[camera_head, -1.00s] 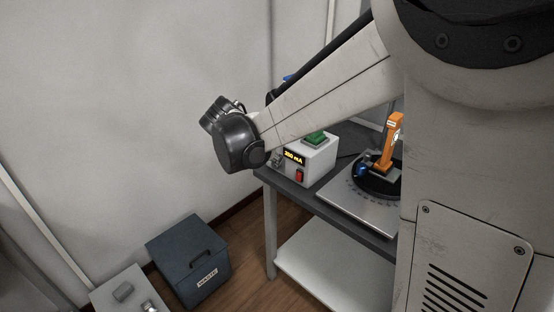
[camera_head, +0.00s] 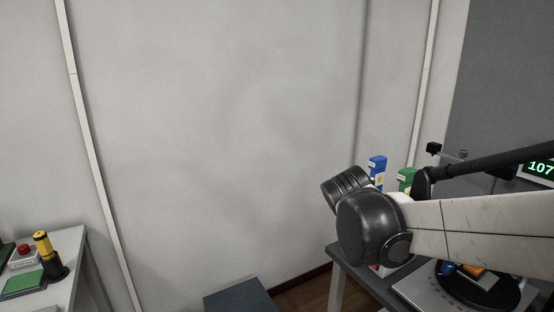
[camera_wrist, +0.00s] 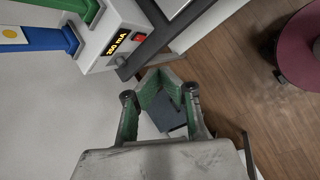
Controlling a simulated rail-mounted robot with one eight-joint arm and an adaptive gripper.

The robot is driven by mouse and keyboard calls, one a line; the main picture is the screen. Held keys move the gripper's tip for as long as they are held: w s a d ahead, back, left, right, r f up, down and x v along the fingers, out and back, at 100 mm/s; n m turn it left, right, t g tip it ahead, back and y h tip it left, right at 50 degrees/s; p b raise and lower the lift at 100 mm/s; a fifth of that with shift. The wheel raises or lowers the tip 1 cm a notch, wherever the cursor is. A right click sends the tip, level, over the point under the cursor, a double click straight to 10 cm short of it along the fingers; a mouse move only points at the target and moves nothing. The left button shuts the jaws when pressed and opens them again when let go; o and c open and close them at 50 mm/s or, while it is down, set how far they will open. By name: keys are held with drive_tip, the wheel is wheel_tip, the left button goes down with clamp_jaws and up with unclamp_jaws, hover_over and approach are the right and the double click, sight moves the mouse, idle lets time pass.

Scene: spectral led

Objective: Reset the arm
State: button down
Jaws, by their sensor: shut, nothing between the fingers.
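My arm crosses the right side of the head view, with its dark joint end toward the picture's middle. My gripper is hidden in the head view. In the wrist view my gripper (camera_wrist: 162,76) shows with its green-lined fingers closed together and nothing held. A dark bin (camera_wrist: 165,112) lies below it on the floor, partly seen between the finger links. A white supply box (camera_wrist: 108,35) with a lit mA display and a red switch is just up and left of the fingertips.
A left bench (camera_head: 72,270) holds a yellow-black device (camera_head: 46,255). A dark red round seat (camera_wrist: 300,50) stands on the wooden floor.

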drive_tip(key=s+a+m+t+y, duration=0.2)
drive_tip(key=s+m+y, duration=0.2)
drive_tip(key=s+m, duration=1.3)
drive_tip(key=shift+s+r+t+y, duration=0.2)
drive_tip(key=shift+s+t+y, duration=0.1)
drive_tip(key=shift+s+y, duration=0.15)
